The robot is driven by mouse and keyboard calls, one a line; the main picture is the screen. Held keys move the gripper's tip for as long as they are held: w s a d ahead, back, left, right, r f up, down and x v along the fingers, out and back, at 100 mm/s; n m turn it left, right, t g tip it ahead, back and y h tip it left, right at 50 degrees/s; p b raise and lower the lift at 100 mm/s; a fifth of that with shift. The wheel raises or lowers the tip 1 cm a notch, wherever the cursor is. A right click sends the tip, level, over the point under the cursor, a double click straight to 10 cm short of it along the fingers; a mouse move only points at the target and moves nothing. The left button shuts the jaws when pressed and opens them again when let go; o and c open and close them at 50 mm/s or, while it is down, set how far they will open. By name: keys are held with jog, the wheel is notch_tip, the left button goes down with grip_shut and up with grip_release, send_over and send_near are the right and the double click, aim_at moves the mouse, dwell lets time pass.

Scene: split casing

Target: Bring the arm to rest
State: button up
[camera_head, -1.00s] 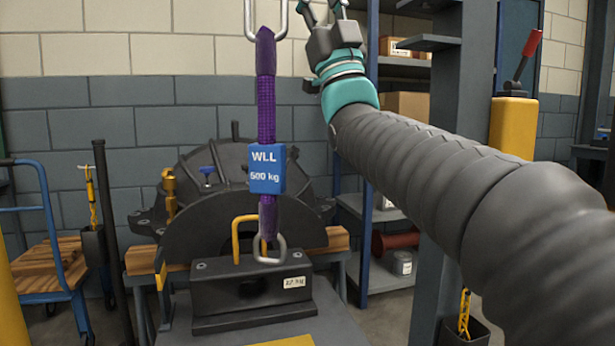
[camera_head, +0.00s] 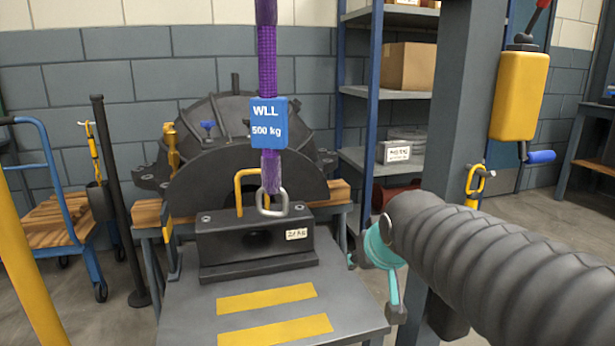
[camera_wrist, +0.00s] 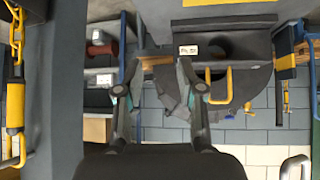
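My arm reaches in from the lower right in the head view. My gripper (camera_wrist: 158,74) shows in the wrist view with its two fingers spread apart and nothing between them. In the head view its teal end is low, right of the grey bench (camera_head: 190,310) and partly hidden by my arm. A purple sling (camera_head: 267,65) with a blue "WLL 500 kg" tag (camera_head: 268,122) hangs over the bench, a metal ring (camera_head: 272,203) at its lower end. The ring is at the yellow handle (camera_head: 238,190) of a dark block (camera_head: 225,245); I cannot tell if they are linked.
A dark ribbed casing (camera_head: 240,150) stands behind the block. A grey post (camera_head: 458,100) with a yellow pendant (camera_head: 519,95) stands near my arm. Blue-framed shelves (camera_head: 375,100) are behind. A wooden-topped cart (camera_head: 50,225) and yellow post (camera_head: 25,270) are at left.

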jog(key=s+d+f+g+p, duration=0.1)
jog(key=s+d+f, duration=0.1)
jog(key=s, duration=0.7)
jog(key=s+d+f+m+g+h+p, duration=0.1)
jog(key=s+d+f+g, duration=0.1)
jog(key=s+f, duration=0.3)
jog(key=shift+s+d+m, duration=0.3)
jog(key=shift+s+d, duration=0.35)
jog(key=shift+s, duration=1.6)
